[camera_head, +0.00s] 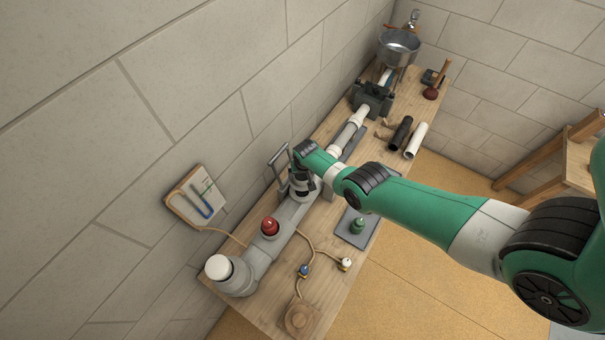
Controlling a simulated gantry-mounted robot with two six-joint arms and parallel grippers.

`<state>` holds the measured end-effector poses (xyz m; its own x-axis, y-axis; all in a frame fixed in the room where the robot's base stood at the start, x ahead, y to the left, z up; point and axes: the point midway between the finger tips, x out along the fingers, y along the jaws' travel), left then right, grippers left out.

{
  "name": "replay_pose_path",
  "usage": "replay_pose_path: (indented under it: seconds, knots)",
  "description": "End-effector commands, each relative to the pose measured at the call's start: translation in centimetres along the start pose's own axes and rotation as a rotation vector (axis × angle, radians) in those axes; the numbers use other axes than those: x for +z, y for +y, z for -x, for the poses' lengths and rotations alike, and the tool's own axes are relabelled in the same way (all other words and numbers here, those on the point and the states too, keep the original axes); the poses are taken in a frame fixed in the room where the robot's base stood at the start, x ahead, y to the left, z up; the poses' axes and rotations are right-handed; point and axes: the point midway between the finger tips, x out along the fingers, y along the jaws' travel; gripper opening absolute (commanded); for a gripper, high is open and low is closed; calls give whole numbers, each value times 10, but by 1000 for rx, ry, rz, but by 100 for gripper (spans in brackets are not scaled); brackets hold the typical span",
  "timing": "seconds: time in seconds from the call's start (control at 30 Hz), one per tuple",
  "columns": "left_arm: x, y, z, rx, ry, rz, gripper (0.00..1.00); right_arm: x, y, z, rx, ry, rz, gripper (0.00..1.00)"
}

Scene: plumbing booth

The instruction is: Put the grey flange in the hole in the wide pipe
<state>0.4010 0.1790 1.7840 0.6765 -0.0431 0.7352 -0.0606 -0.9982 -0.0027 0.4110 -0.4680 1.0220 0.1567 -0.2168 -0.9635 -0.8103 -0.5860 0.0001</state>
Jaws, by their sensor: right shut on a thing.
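The wide grey pipe (283,219) runs along the wall side of the wooden bench, with a white-capped elbow at its near end. A red cap-like part (269,227) sits on top of it. My right gripper (300,186) points down over the pipe, beyond the red part. It is shut on a small grey piece, which seems to be the grey flange; the fingers and wrist hide most of it. The hole is hidden, and I cannot tell whether the flange touches the pipe. My left gripper is out of view.
A green part stands on a grey mat (356,239) to the right. Small corded parts (304,271) and a wooden block (299,317) lie near the front. Black (401,133) and white (416,141) tubes, a vise (372,99) and a metal basin (399,46) are farther back.

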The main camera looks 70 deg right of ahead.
Motion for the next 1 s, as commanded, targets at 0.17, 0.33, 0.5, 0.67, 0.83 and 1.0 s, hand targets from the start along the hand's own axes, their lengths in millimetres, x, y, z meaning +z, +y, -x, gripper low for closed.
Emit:
replay_pose_path:
  seconds: [0.17,0.33,0.5,0.67,0.83,1.0]
  knots:
    - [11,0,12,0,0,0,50,4,0,-16,0,1,0,26]
    - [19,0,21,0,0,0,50,7,0,-28,0,1,0,26]
    - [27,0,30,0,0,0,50,10,0,-39,0,1,0,26]
    - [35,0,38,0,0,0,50,14,0,-50,0,1,0,26]
    - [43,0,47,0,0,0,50,17,0,-61,0,1,0,26]
    - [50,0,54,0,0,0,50,19,0,-71,0,1,0,26]
